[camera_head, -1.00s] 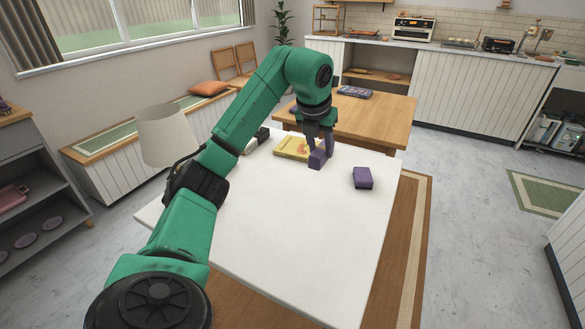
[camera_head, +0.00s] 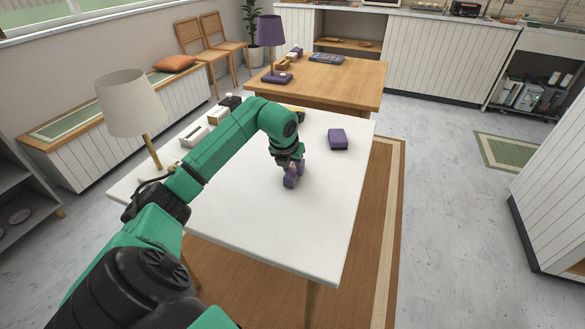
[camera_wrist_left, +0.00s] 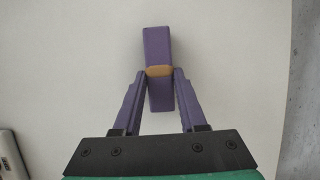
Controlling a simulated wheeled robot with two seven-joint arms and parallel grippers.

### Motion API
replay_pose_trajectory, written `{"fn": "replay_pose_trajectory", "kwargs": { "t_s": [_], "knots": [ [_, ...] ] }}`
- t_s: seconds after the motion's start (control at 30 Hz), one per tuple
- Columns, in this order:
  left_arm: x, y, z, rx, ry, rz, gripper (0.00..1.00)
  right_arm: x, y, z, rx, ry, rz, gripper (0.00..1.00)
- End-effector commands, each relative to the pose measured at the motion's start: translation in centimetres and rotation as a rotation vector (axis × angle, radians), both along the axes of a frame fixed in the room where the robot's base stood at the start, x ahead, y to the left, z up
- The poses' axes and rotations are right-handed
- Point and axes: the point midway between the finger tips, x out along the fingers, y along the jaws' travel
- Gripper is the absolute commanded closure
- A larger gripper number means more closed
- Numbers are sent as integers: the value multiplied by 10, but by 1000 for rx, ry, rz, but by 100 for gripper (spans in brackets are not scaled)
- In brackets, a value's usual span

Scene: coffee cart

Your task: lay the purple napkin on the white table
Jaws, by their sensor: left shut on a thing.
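The purple napkin (camera_wrist_left: 157,48) is a long folded or rolled shape with a tan band around its middle. In the left wrist view it sits between the two purple fingers of my left gripper (camera_wrist_left: 160,73), which is shut on it at the band. In the head view my left gripper (camera_head: 293,165) points down over the middle-right of the white table (camera_head: 285,230), with the napkin (camera_head: 290,181) at its tips. I cannot tell whether the napkin touches the tabletop. My right gripper is not in view.
A purple block (camera_head: 338,138) lies near the table's far right corner. A white lamp (camera_head: 134,105) and white boxes (camera_head: 218,114) stand at the left. My arm hides part of the yellow item (camera_head: 295,109). The front of the tabletop is clear. A wooden table (camera_head: 340,85) stands behind.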

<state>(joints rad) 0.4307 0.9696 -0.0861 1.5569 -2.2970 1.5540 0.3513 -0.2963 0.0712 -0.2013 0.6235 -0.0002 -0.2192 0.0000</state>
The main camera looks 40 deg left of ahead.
Motion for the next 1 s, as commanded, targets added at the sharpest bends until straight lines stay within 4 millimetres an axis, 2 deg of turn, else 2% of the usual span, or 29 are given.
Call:
{"fn": "replay_pose_trajectory", "kwargs": {
  "t_s": [0.03,0.1,0.47,0.57,0.8,0.9,1.0],
  "knots": [
    [0,0,0,1,1,0,51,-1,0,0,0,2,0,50],
    [0,0,0,1,1,0,29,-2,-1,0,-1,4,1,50],
    [-1,0,5,2,-2,0,29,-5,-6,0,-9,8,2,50],
    [-6,-1,20,4,-3,-1,29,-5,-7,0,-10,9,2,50],
    [-30,-10,81,4,-4,0,29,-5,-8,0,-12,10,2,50],
    [-37,-13,100,3,-4,-1,29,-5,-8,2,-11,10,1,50],
    [-42,-14,110,1,-1,0,29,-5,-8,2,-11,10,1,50]
  ]
}}
